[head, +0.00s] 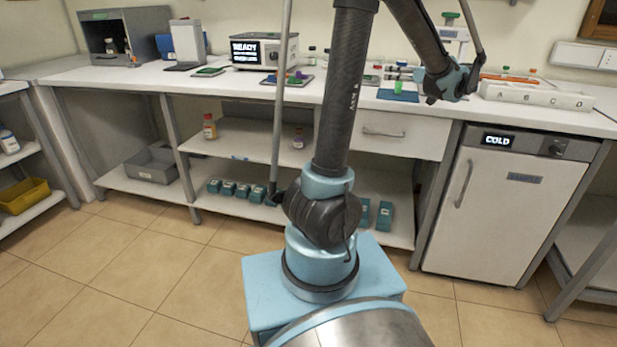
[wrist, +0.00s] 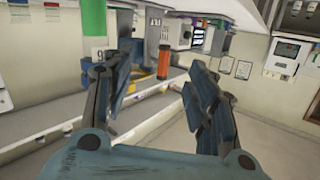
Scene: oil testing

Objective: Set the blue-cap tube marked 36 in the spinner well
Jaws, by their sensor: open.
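I cannot pick out a blue-cap tube marked 36 in either view. Several small tubes with coloured caps (head: 392,68) lie on the bench right of centre, too small to read. A grey device with a READY screen (head: 262,51) stands on the bench; no spinner well can be made out. My gripper (wrist: 148,68) is open and empty, its two fingers apart in the wrist view. An orange tube with dark ends (wrist: 164,62) shows beyond the gap, and a green tube (wrist: 95,18) with a white label is close behind the left finger. In the head view the gripper is over the bench's right part.
A blue mat (head: 385,95) with a green item lies near the bench edge. A long white lettered rack (head: 537,96) is at the right. A small fridge reading COLD (head: 505,205) stands below. A grey open box (head: 127,38) is at the far left. The floor left of my base is clear.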

